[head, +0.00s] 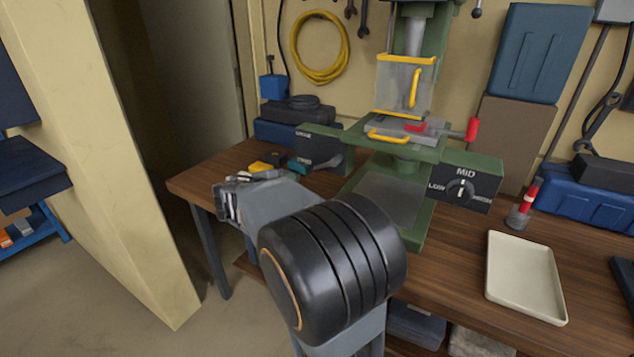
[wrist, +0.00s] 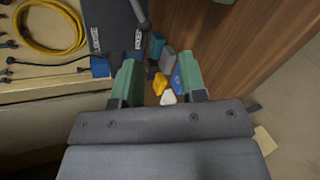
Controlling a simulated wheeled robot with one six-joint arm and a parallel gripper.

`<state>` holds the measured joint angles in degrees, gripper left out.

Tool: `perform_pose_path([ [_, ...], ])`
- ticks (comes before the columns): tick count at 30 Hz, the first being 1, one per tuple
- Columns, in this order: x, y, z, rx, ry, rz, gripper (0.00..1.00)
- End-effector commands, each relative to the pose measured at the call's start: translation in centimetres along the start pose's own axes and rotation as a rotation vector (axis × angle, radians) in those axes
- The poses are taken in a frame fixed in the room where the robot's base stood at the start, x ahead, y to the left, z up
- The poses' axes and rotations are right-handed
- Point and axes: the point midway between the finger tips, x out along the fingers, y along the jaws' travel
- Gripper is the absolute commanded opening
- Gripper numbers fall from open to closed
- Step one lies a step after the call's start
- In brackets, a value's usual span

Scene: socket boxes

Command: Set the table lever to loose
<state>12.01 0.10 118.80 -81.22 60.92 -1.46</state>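The green drill press (head: 400,170) stands on the wooden bench, its work table under a clear guard. A dark panel (head: 318,148) with two white labels is fixed at the left of that table, and the same panel shows at the top of the wrist view (wrist: 108,25). The labels are too small to read surely. A grey bar, perhaps the table lever (wrist: 138,12), lies along the panel's right edge; its setting is unclear. My gripper (wrist: 158,62) is open and empty, its green fingers apart, in front of and below the panel. In the head view my wrist partly hides it.
Small yellow (wrist: 159,84), blue, white, grey and teal blocks lie on the bench between and beyond my fingers. A dial box marked LOW and MID (head: 463,187) is at the press's right. A cream tray (head: 525,275) and red-handled tool (head: 525,203) are farther right.

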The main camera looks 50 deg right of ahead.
Motion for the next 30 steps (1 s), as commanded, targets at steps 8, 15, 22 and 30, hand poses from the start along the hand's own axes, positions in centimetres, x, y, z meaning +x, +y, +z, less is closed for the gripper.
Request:
perform_pose_path([
  [8,3.5,1.5,-1.2,-0.106,-0.057,0.141,0.39],
  [15,7.7,2.3,-0.9,-0.11,-0.061,0.144,0.39],
  [22,11.9,2.9,-0.7,-0.109,-0.061,0.144,0.39],
  [30,15.3,3.4,-0.6,-0.108,-0.058,0.145,0.39],
])
